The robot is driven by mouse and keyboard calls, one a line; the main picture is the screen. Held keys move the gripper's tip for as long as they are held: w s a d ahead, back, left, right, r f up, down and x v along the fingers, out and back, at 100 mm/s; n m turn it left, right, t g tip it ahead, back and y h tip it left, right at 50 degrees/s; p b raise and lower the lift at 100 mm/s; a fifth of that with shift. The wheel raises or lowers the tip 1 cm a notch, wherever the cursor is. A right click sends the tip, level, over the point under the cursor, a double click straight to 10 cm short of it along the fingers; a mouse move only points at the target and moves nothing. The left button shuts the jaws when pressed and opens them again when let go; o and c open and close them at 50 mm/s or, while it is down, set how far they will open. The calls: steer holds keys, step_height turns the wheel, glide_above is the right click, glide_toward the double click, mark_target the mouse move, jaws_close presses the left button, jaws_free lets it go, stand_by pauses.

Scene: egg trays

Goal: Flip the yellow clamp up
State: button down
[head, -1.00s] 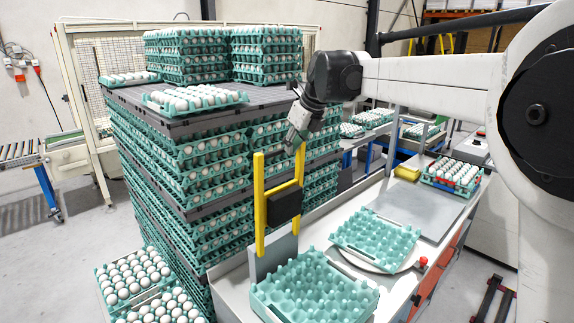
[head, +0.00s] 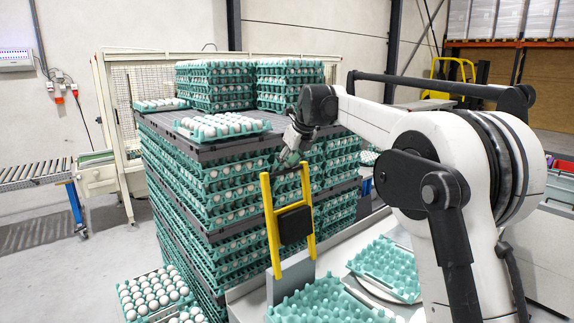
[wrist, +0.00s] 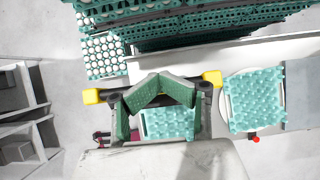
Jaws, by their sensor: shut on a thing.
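Yellow ends of the clamp (wrist: 92,96) stick out on both sides of the fingers there.
An empty teal egg tray (head: 325,302) lies just in front of the clamp, and a second empty tray (head: 386,265) lies to its right. A tall stack of filled egg trays (head: 215,215) stands close behind the clamp. A red button (wrist: 256,140) is beside the table.

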step_height(320, 180, up, 8)
steer(key=w+a+b, duration=0.1)
steer(key=w+a, duration=0.1)
steer(key=shift+w+r, duration=0.2)
steer(key=shift+r, duration=0.05)
stand_by(1.0)
steer(key=shift+a, duration=0.1)
